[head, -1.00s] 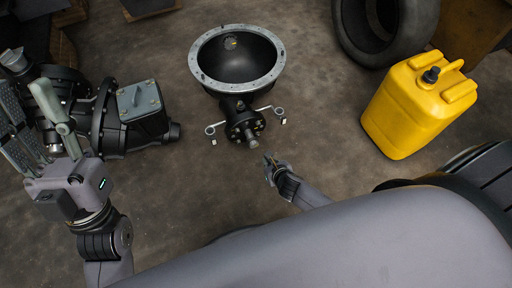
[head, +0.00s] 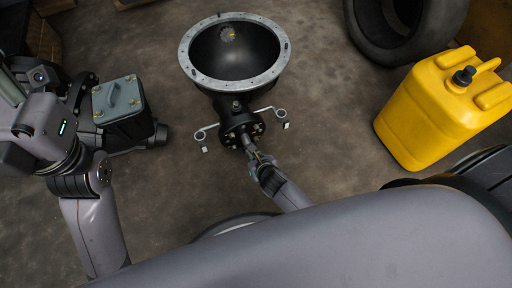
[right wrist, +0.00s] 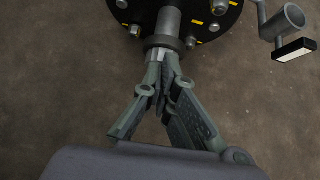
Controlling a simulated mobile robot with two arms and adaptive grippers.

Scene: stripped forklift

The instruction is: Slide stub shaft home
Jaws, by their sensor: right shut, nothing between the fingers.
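The stub shaft (head: 249,143) sticks out of the black round flange (head: 236,124) below the bowl-shaped housing (head: 190,68). In the right wrist view, the grey shaft (right wrist: 169,22) has a dark collar (right wrist: 166,42) at its near end and runs into the bolted flange (right wrist: 218,18). My right gripper (right wrist: 164,58) is shut with nothing between its fingers. Its fingertips are at the collar end, in line with the shaft, and appear to touch it. How deep the shaft sits is hidden. My left gripper (head: 10,88) is at the left edge, its fingers partly cut off.
Two bracket arms with ring ends (head: 281,114) flank the flange. A yellow canister (head: 430,115) and a tyre (head: 405,25) stand at the right. A dark machine unit with a grey-lidded box (head: 116,98) lies at the left. The floor between is bare.

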